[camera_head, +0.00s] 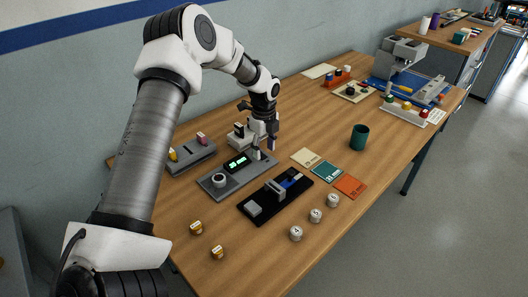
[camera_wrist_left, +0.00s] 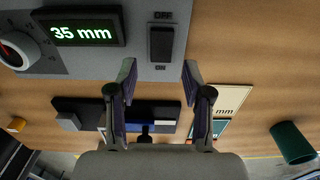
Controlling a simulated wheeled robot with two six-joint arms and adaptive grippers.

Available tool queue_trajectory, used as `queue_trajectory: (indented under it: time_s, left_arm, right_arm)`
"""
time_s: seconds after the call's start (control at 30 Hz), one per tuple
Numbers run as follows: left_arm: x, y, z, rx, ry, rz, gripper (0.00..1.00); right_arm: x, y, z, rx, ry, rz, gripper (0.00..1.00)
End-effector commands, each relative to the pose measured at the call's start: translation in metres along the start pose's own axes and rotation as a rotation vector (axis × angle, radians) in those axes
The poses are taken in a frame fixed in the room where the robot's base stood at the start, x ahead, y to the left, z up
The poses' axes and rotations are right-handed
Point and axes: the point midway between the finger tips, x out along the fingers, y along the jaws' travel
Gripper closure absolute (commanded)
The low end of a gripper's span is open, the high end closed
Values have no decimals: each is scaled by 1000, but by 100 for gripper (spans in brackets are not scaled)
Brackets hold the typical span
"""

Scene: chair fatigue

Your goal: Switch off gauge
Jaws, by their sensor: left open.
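The gauge (camera_head: 222,182) is a grey box on the wooden table, with a round dial and a lit green display. In the left wrist view the gauge (camera_wrist_left: 85,68) shows "35 mm" on its display (camera_wrist_left: 84,28). A black rocker switch (camera_wrist_left: 161,43), labelled OFF and ON, sits to the right of the display. My left gripper (camera_head: 264,150) is over the gauge's right end. In the left wrist view my left gripper (camera_wrist_left: 158,75) is open and empty, its fingertips on either side of the switch's line and just below it. My right gripper is not in view.
A black fixture (camera_head: 258,208) lies in front of the gauge. Coloured cards (camera_head: 328,171), several small weights (camera_head: 316,215) and a green cup (camera_head: 359,137) stand to the right. A grey holder (camera_head: 190,158) is behind. A blue-based machine (camera_head: 400,78) stands far right.

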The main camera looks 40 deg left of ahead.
Motion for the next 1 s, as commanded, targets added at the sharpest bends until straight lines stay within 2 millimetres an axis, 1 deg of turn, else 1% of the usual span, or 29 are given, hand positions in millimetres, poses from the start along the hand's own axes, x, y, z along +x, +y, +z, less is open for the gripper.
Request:
queue_trajectory:
  time_s: [0.03,0.13,0.37,0.47,0.5,0.53,0.77,0.9,1.0]
  left_arm:
    - [8,0,0,0,-1,2,50]
    - [16,0,0,1,-1,1,50]
    - [18,0,0,1,-1,-1,50]
    - [18,0,0,1,-1,-1,82]
    - [18,0,0,1,-1,-1,96]
    - [18,0,0,1,-1,-1,100]
    - [18,0,1,-3,19,2,100]
    - [18,0,5,-7,121,2,100]
    - [21,0,7,-6,208,3,100]
  right_arm:
    - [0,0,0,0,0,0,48]
    - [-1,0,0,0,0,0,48]
    - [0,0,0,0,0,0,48]
    - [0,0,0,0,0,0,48]
    - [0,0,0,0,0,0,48]
    - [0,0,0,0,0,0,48]
    - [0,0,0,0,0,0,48]
    - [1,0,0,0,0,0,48]
    - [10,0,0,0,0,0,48]
